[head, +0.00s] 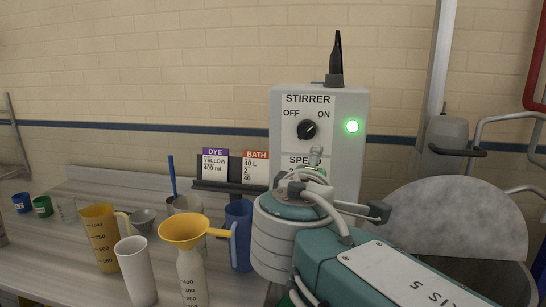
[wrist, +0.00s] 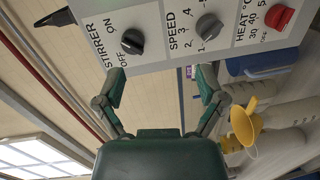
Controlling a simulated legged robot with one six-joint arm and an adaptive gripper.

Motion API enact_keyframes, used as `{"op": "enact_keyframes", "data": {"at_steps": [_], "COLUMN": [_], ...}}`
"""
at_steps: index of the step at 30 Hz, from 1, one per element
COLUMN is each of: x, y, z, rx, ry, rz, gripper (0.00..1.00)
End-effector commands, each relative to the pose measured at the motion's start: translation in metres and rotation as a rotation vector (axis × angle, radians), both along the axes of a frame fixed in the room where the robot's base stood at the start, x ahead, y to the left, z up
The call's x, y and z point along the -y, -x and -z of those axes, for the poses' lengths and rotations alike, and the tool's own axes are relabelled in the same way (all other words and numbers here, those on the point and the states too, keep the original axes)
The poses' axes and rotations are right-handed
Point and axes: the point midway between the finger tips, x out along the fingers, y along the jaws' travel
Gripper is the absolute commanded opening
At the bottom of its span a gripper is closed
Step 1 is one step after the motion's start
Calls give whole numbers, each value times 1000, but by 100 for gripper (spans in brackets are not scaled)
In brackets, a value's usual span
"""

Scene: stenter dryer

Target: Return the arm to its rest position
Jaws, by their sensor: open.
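My gripper (wrist: 162,82) is open and empty in the wrist view, its two fingers apart in front of the grey stirrer control box (wrist: 160,22). The fingertips are near the lower edge of its panel, and I see no contact with the knobs. In the head view my arm (head: 385,272) reaches in from the lower right and covers the lower part of the box. The stirrer knob (head: 308,129) points up and right, toward ON, and the green lamp (head: 352,126) is lit. My fingers are mostly hidden there behind my wrist.
A yellow funnel (head: 186,232), blue jug (head: 239,222), yellow jug (head: 101,238) and white cup (head: 137,272) crowd the bench left of my arm. A large grey rounded lid (head: 455,218) stands to the right. The wrist view shows a speed knob (wrist: 209,27) and red knob (wrist: 279,17).

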Motion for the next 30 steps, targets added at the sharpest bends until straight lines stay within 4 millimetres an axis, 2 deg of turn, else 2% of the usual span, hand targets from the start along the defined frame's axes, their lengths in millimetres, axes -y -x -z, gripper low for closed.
{"op": "enact_keyframes", "data": {"at_steps": [1, 3, 9, 13, 18, 21, 24, 30], "x": [17, 36, 71, 80, 77, 69, 62, 57], "y": [7, 18, 60, 90, 130, 147, 158, 163], "z": [18, 46, 120, 165, 213, 233, 245, 251], "rx": [-46, -116, -291, -384, -480, -518, -540, -555], "ry": [-65, -172, -489, -708, -1008, -1164, -1274, -1339], "rz": [43, 102, 265, 368, 494, 550, 584, 602], "gripper": [89, 89, 89, 89, 89, 89, 89, 89]}}
